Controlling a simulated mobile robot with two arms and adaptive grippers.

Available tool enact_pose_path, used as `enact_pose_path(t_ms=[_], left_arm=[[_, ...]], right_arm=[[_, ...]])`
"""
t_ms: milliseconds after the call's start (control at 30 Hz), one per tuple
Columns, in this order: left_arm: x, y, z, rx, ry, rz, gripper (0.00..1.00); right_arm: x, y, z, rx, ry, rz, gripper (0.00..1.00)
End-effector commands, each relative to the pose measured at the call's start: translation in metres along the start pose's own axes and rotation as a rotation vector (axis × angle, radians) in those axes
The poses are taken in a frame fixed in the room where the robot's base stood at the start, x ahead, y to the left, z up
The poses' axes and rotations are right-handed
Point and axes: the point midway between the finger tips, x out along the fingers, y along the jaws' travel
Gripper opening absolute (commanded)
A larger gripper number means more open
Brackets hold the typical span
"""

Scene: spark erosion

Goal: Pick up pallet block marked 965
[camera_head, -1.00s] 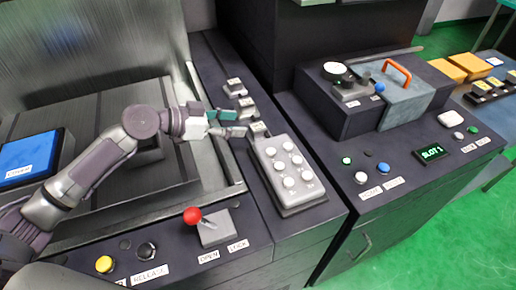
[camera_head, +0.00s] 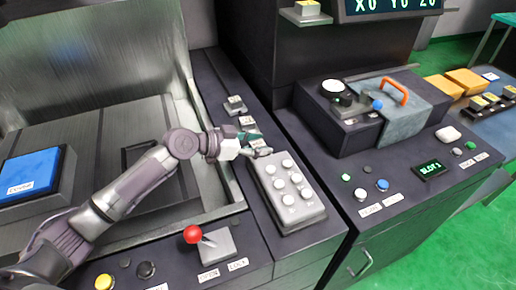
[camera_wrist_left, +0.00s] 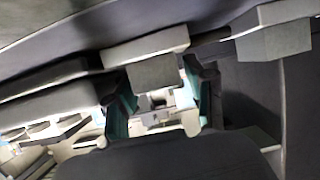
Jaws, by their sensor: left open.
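Small grey blocks with pale labelled tops stand in a row on the dark ledge in the head view: a far block (camera_head: 235,104) and a middle block (camera_head: 246,121). A third, nearest the keypad, is largely hidden by my left gripper (camera_head: 258,144). The label numbers are too small to read, so I cannot tell which is 965. My left gripper is open, its teal fingers at the near end of the row. In the left wrist view, a grey block (camera_wrist_left: 153,70) shows between and beyond the open fingers (camera_wrist_left: 162,100). My right gripper is not in view.
A grey keypad (camera_head: 290,190) with white buttons lies just right of my left gripper. A red-knobbed lever (camera_head: 193,234) stands at the front. A blue block (camera_head: 30,172) sits at the left. A machine with an orange handle (camera_head: 394,90) stands to the right.

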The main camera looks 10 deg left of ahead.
Motion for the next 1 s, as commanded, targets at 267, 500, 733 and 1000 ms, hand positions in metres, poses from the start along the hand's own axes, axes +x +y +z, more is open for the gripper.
enact_pose_path(t_ms=[267,500,733,1000], left_arm=[[-0.001,0.0,0.0,0.0,0.0,0.0,0.19],[-0.001,-0.001,-0.002,0.001,0.004,-0.001,0.0],[-0.001,-0.001,-0.003,0.001,0.004,-0.001,0.0],[-0.009,-0.001,-0.021,0.006,0.007,-0.003,0.0]], right_arm=[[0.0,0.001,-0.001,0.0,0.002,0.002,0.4],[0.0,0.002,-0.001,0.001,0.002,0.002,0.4],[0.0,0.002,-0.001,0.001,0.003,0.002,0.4],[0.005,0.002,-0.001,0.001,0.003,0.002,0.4]])
